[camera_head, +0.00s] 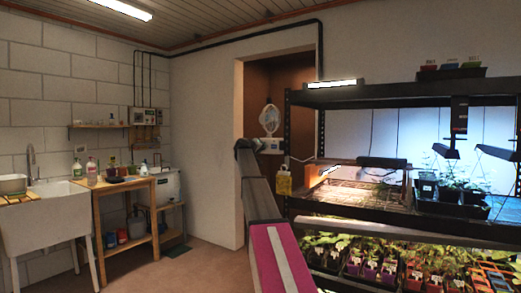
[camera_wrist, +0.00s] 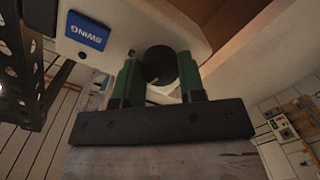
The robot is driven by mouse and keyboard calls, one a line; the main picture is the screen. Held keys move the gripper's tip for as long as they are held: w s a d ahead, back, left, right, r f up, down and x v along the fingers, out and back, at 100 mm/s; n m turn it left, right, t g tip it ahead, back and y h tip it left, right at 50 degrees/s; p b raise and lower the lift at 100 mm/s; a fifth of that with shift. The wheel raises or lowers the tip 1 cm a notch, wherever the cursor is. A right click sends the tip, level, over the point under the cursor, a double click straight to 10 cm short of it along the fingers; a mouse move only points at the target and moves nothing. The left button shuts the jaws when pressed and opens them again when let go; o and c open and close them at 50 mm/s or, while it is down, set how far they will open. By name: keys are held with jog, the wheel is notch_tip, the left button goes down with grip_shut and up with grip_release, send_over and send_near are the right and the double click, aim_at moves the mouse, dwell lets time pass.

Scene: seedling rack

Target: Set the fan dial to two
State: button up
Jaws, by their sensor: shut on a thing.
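The fan (camera_head: 269,118) stands at the doorway beyond my arm in the head view, with a pale round head. In the wrist view its white base (camera_wrist: 200,38) fills the upper middle and carries a blue label (camera_wrist: 87,30) reading SWING, which appears upside down. The round black fan dial (camera_wrist: 160,64) sits on this base. My gripper (camera_wrist: 159,70) has one green finger on each side of the dial and is shut on it. The dial's numbers and pointer cannot be made out. In the head view my arm hides the gripper and dial.
A black seedling rack (camera_head: 400,98) with plant trays stands to the right of my arm. A sink (camera_head: 62,215) and wooden bench (camera_head: 125,187) line the left wall. Floor between is open.

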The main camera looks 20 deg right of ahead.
jog(key=shift+f+m, duration=0.1)
jog(key=shift+m, duration=1)
jog(key=o, duration=0.9)
jog(key=shift+s+a, duration=0.1)
jog(key=v, duration=1)
jog(key=shift+s+a, duration=0.2)
jog(key=shift+s, duration=0.05)
